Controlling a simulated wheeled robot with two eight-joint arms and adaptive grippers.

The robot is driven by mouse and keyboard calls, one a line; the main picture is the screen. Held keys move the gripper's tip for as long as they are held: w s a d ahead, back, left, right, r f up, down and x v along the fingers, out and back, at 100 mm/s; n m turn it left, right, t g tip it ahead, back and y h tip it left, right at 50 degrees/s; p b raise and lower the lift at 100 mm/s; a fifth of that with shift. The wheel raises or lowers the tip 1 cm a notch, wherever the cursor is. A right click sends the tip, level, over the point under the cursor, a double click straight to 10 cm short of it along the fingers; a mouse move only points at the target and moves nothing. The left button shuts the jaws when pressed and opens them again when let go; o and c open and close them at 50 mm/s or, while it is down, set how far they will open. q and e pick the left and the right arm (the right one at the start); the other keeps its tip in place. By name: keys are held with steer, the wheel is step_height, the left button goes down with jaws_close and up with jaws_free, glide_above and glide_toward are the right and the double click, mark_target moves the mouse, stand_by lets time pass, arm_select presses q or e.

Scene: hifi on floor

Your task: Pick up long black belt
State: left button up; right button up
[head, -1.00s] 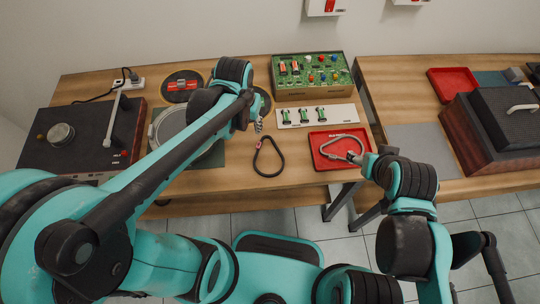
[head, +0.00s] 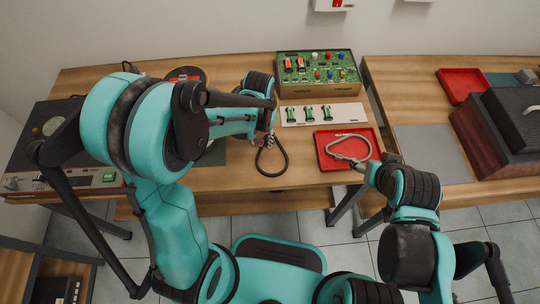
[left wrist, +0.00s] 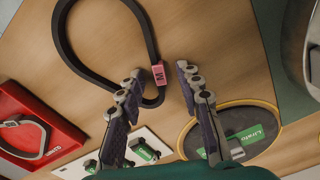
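A black belt loop (head: 271,160) lies on the wooden table left of the red tray. In the left wrist view it is a black loop (left wrist: 68,50) with a pink tag (left wrist: 160,73) marked with what looks like an M. My left gripper (head: 268,140) is over the belt's far end. In the left wrist view the left gripper (left wrist: 160,80) is open, with the tagged strand between its fingertips; I cannot tell whether they touch it. My right gripper (head: 358,166) is at the red tray's front edge; its fingers are too small to read.
The red tray (head: 323,161) holds a grey loop (head: 350,148). A white card (head: 290,122) with several green-labelled parts and a green circuit board box (head: 318,75) stand behind. Bare wood (head: 240,178) surrounds the belt.

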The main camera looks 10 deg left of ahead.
arm_select(q)
jaws_close()
steer(key=shift+r, duration=0.1)
